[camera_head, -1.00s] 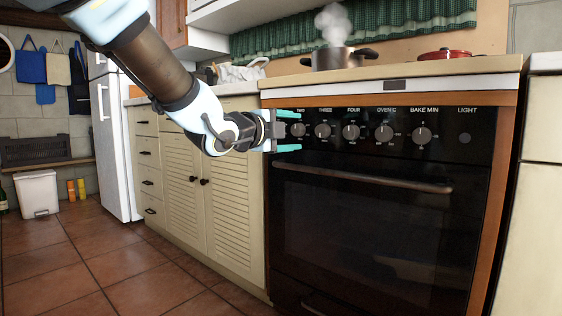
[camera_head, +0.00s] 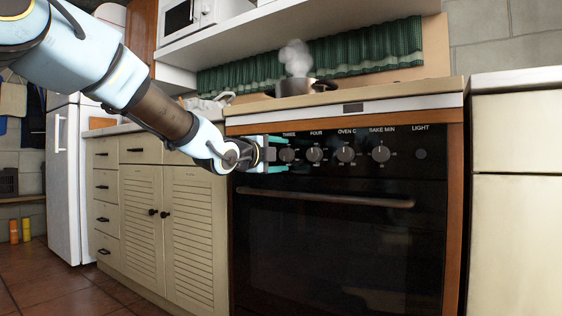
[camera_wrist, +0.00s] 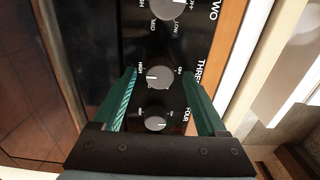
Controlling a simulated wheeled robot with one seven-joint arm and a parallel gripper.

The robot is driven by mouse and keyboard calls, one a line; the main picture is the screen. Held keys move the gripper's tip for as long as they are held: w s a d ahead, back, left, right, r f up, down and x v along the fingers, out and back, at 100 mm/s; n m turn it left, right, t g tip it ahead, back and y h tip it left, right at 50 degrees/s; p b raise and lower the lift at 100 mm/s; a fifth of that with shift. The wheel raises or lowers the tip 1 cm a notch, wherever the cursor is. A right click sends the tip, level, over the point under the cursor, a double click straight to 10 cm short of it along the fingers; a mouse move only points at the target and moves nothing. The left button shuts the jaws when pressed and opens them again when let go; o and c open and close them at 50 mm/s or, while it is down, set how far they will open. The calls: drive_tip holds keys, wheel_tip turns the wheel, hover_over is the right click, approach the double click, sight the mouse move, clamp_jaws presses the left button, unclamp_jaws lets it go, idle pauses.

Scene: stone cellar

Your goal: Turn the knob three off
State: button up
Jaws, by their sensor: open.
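Knob three (camera_head: 287,155), a round grey-silver knob under the label THREE, sits on the oven's black control panel. It also shows in the wrist view (camera_wrist: 158,77), with a pale mark on its face; I cannot read its setting surely. My gripper (camera_head: 278,154) is open, with teal fingers pointing at the panel, one above and one below the knob's height. In the wrist view my gripper (camera_wrist: 159,74) has its fingertips on either side of knob three, with visible gaps. Whether the tips reach the panel is unclear. Knob two is hidden in the head view.
Knob two (camera_wrist: 170,5) and knob four (camera_wrist: 155,123) flank knob three in the wrist view. More knobs, such as the bake knob (camera_head: 381,154), lie to the right. The oven handle (camera_head: 330,200) sticks out below. A steaming pot (camera_head: 300,87) stands on the stove.

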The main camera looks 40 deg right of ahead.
drive_tip(key=shift+d, duration=0.15)
clamp_jaws()
idle(0.6)
